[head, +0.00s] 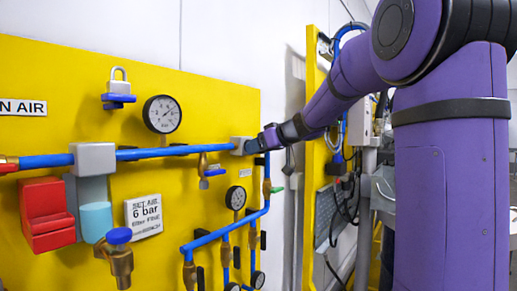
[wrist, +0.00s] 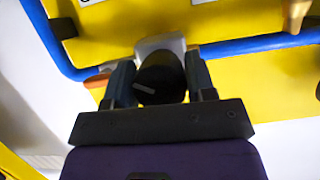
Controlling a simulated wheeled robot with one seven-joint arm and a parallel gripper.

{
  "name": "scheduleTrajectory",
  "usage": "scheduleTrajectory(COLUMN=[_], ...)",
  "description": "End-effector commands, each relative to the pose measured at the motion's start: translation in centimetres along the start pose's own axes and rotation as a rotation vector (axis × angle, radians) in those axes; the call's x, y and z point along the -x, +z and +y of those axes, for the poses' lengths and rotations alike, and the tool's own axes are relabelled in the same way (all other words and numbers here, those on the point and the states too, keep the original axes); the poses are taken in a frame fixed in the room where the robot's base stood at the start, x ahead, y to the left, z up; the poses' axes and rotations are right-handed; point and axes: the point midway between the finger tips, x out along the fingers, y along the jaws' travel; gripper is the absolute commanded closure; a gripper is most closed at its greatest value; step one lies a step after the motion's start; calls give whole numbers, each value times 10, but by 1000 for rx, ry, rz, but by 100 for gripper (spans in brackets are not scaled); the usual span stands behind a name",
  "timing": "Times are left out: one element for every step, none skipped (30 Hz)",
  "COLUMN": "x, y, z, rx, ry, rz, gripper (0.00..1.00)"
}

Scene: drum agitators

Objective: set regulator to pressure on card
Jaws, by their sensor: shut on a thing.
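The regulator is a grey block (head: 239,146) on the blue air pipe, on the right part of the yellow panel. In the wrist view its black round knob (wrist: 160,78), with a light pointer mark, sits between my fingers in front of the pale block (wrist: 160,44). My gripper (head: 266,140) is shut on the knob, one finger on each side. The card (head: 144,216) on the panel reads "SET AIR 6 bar", with smaller text I cannot read surely. A large round gauge (head: 162,114) stands above the pipe; its needle reading is too small to tell.
A smaller gauge (head: 236,197) sits below the regulator, among blue branch pipes (head: 224,233) with brass valves. A padlock (head: 119,82), a red block (head: 46,214) and a brass valve with a blue cap (head: 119,252) are at left.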

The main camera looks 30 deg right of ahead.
Motion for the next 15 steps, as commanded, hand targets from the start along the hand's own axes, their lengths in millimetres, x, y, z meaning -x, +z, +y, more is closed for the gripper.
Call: scheduleTrajectory(x=[0,0,0,0,0,0,0,0,0,0,0,0,0,0,0], y=[0,0,0,0,1,1,1,1,1,1,1,0,0,0,1], z=[0,0,0,0,0,0,0,0,0,0,0,0,0,0,0], rx=[-18,-31,-51,-67,-87,-113,-134,-158,-189,-213,-239,-275,-301,-327,-363], ry=[-7,-13,-21,-28,-36,-47,-55,-66,-78,-89,-99,-114,-124,-135,-150], rz=[0,0,-1,-1,-1,-2,-2,-2,-2,-2,-2,-1,-1,-1,-1], gripper=[73,73,73,73,73,73,73,73,73,73,73,73,73,73,73])
